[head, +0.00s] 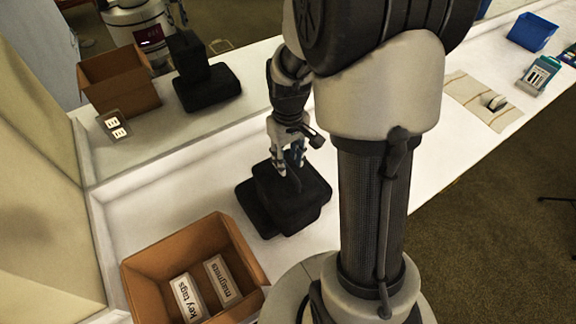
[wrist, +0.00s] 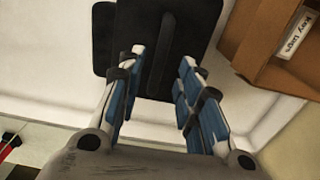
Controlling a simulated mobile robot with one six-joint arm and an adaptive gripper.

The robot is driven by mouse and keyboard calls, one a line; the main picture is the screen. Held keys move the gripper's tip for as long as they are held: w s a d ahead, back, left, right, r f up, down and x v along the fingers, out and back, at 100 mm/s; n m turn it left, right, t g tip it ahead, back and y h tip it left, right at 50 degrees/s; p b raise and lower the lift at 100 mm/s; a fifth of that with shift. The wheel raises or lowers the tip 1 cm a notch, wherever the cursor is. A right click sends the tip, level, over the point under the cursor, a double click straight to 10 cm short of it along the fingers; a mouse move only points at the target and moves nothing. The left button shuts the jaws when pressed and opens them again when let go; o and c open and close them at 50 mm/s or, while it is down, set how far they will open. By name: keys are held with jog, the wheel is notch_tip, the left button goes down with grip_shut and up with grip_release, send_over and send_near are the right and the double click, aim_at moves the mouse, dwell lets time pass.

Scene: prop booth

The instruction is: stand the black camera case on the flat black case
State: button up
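In the head view the black camera case (head: 301,196) sits on the flat black case (head: 254,213), whose edge shows at the left. Both are dark, so the boundary between them is hard to read. My gripper (head: 289,166) is directly above the camera case, pointing down. In the wrist view the blue-padded fingers of my gripper (wrist: 163,62) are apart. A raised black handle strip on the camera case (wrist: 195,22) shows between them, with gaps at both sides. A bit of the flat case (wrist: 103,35) shows at the left.
An open brown box (head: 146,262) with labelled packs stands at front left. Behind a low white divider are another brown box (head: 125,88) and black cases (head: 213,88), possibly a reflection. A blue bin (head: 532,32) and a mat (head: 470,94) lie right. My arm hides the table's middle.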

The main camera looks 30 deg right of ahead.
jog(key=s+a+r+t, duration=0.1)
jog(key=s+a+r, duration=0.2)
jog(key=r, duration=0.5)
jog(key=s+a+r+t, duration=0.1)
jog(key=s+a+r, duration=0.2)
jog(key=r, duration=0.4)
jog(key=s+a+r+t, duration=0.1)
jog(key=s+a+r, duration=0.1)
jog(key=s, duration=0.3)
jog(key=s+a+r+t, duration=0.1)
jog(key=s+a+r, duration=0.1)
jog(key=s, duration=0.3)
jog(key=shift+s+a+t+p, duration=0.15)
jog(key=shift+a+t+p, duration=0.15)
jog(key=shift+a+p, duration=0.15)
